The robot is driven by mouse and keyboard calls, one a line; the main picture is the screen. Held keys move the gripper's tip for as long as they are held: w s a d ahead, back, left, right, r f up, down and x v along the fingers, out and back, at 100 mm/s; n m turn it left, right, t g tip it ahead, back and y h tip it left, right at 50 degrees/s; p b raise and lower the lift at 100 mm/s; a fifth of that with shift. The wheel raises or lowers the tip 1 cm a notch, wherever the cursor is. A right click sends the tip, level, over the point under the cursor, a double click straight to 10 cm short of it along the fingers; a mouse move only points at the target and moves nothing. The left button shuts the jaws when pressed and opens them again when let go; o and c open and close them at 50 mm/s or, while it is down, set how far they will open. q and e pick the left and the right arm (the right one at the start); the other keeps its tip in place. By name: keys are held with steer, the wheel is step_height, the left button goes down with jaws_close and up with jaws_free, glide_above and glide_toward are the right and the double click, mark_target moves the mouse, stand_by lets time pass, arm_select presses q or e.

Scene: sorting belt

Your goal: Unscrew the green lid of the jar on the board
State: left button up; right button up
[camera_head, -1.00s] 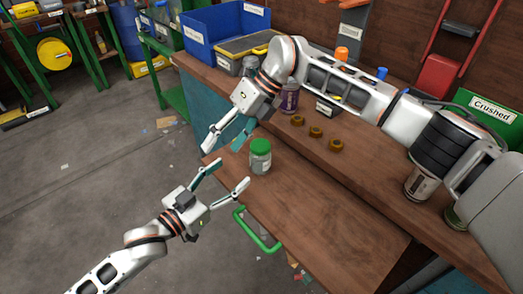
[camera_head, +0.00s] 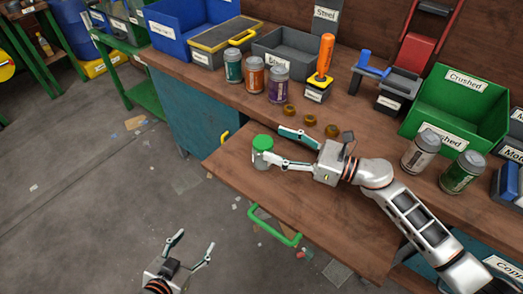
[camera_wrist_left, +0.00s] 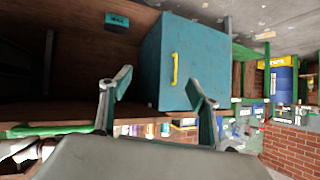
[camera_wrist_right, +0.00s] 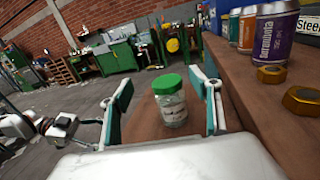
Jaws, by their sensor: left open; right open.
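The glass jar (camera_head: 262,162) with its green lid (camera_head: 262,142) stands upright on the brown wooden board (camera_head: 300,215). It also shows in the right wrist view, as the jar (camera_wrist_right: 172,112) and the lid (camera_wrist_right: 167,84). My right gripper (camera_head: 272,146) is open at the jar from the right, one finger overlapping the jar's front side. In the right wrist view the jar appears between the fingers (camera_wrist_right: 162,88), nearer the right one; contact cannot be told. My left gripper (camera_head: 197,240) is open and empty, low over the floor, left of the board and away from the jar.
Several brown nuts (camera_head: 310,120) lie behind the right gripper. Cans (camera_head: 255,75) and an orange-handled screwdriver (camera_head: 324,58) stand behind them. A green handle (camera_head: 272,228) sticks out from the board's front edge. A green bin (camera_head: 455,110) is at the right.

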mark_target(264, 150)
steer(key=shift+s+d+f+t+h, duration=0.15)
steer(key=shift+d+f+t, duration=0.2)
steer(key=shift+d, duration=0.2)
steer(key=shift+d+f+t+h, duration=0.15)
steer(key=shift+d+f+t, duration=0.15)
steer(key=shift+d, duration=0.25)
steer(key=f+b, duration=0.1)
steer(key=f, duration=0.1)
steer(key=f+b, duration=0.1)
steer(key=shift+s+d+f+m, duration=0.15)
steer(key=shift+s+f+m, duration=0.05)
steer(key=shift+f+m, duration=0.2)
steer(key=shift+w, duration=0.2)
steer(key=shift+w+a+r, duration=0.15)
steer(key=shift+w+a, duration=0.05)
steer(key=shift+a, duration=0.25)
steer(key=shift+w+a+r, duration=0.15)
steer(key=shift+a, duration=0.25)
steer(key=x, duration=0.3)
steer(key=p+x, duration=0.1)
steer(key=x, duration=0.1)
steer(key=shift+a+f, duration=0.4)
arm_select(q)
steer(key=shift+g+y, duration=0.3)
steer(key=s+a+f, duration=0.1)
steer(key=s+f, duration=0.1)
steer(key=shift+s+a+f, duration=0.2)
steer(key=shift+a+f, duration=0.15)
steer(key=shift+f, duration=0.05)
